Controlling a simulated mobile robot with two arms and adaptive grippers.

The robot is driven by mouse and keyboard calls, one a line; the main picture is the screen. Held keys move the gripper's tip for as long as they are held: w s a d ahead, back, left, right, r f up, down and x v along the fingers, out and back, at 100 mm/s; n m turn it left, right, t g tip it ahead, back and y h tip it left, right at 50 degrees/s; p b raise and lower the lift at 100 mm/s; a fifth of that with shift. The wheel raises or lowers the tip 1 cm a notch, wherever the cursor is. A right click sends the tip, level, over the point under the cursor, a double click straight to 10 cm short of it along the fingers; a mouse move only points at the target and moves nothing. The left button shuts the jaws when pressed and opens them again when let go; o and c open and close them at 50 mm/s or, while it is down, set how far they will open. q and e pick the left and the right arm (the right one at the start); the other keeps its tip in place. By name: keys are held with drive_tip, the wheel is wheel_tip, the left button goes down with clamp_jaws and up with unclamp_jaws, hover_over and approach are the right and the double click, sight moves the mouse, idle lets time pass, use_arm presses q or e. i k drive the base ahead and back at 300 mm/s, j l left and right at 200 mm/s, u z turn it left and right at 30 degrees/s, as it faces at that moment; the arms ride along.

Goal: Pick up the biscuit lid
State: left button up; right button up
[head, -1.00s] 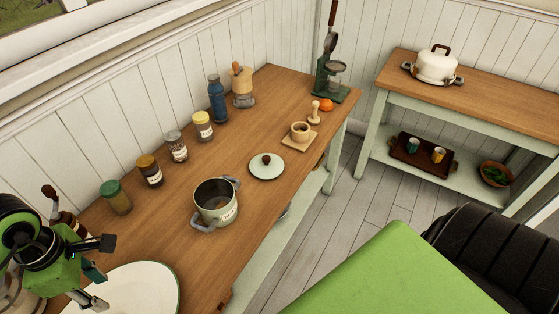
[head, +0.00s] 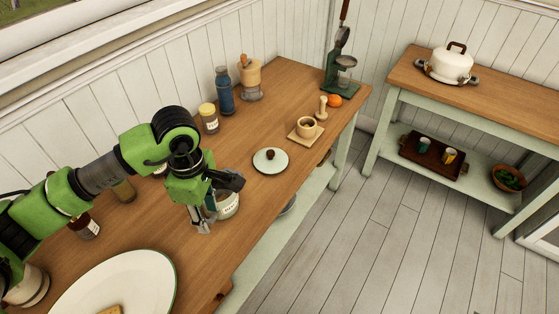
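The lid (head: 265,166), pale and round with a dark knob, lies flat on the wooden counter in the middle of the head view. A light enamel pot (head: 231,206) with a label too small to read stands nearer to me, largely hidden by my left gripper. My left gripper (head: 219,206) is in front of and over the pot, to the left of the lid and apart from it. Its fingers look spread, with nothing seen between them. My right gripper is not in view.
A large white plate (head: 125,275) lies at the lower left.

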sight(268, 161)
drive_tip(key=i+l, duration=0.8)
drive_tip(key=i+l+u, duration=0.05)
